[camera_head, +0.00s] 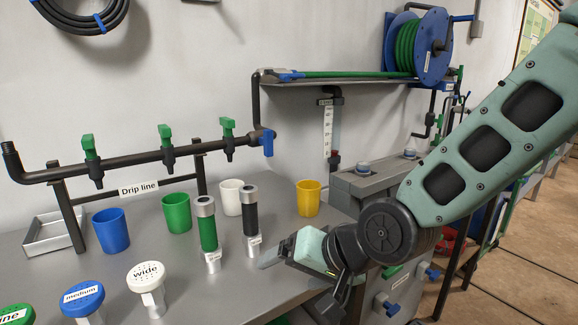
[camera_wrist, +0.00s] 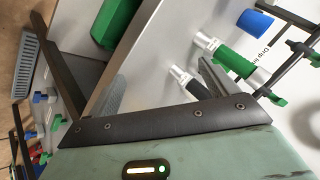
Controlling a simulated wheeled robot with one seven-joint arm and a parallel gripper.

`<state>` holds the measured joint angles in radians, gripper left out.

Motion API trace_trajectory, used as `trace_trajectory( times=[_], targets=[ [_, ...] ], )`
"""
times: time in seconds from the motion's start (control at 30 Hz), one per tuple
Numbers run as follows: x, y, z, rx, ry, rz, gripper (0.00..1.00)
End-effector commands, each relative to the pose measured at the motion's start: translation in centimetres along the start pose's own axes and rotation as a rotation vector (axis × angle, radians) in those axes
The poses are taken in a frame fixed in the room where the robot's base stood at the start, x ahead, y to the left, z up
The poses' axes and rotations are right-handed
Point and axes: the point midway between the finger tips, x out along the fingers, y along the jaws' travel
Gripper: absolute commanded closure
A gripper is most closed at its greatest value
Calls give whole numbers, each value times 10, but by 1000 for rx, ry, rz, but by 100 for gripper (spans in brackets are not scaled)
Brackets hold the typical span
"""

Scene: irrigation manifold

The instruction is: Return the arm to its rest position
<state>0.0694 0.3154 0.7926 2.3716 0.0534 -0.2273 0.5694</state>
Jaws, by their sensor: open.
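My gripper (camera_head: 285,268) is over the front right part of the grey bench, low beside the two filter cartridges. My arm reaches in from the right. In the wrist view its two grey fingers stand apart with nothing between them, so my gripper (camera_wrist: 160,82) is open and empty. The green cartridge (camera_head: 208,230) and the black cartridge (camera_head: 250,222) stand upright on the bench, left of my gripper and apart from it.
A blue cup (camera_head: 111,231), green cup (camera_head: 177,213), white cup (camera_head: 231,198) and yellow cup (camera_head: 308,198) stand behind. The drip line pipe (camera_head: 150,158) with green valves runs above. Labelled nozzles, including "wide" (camera_head: 147,276), stand front left. A shelf (camera_head: 340,92) holds a hose reel (camera_head: 420,45).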

Motion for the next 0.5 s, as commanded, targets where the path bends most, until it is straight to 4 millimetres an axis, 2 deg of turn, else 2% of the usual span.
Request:
trace_trajectory(
  times=[0.03, 0.1, 0.2, 0.5],
  targets=[
    [-12, 8, 23, -110, -68, 73, 15],
    [-31, 24, 52, -239, -172, 167, 15],
    [-60, 44, 82, -382, -305, 266, 15],
    [-147, 82, 146, -641, -640, 391, 15]
  ],
)
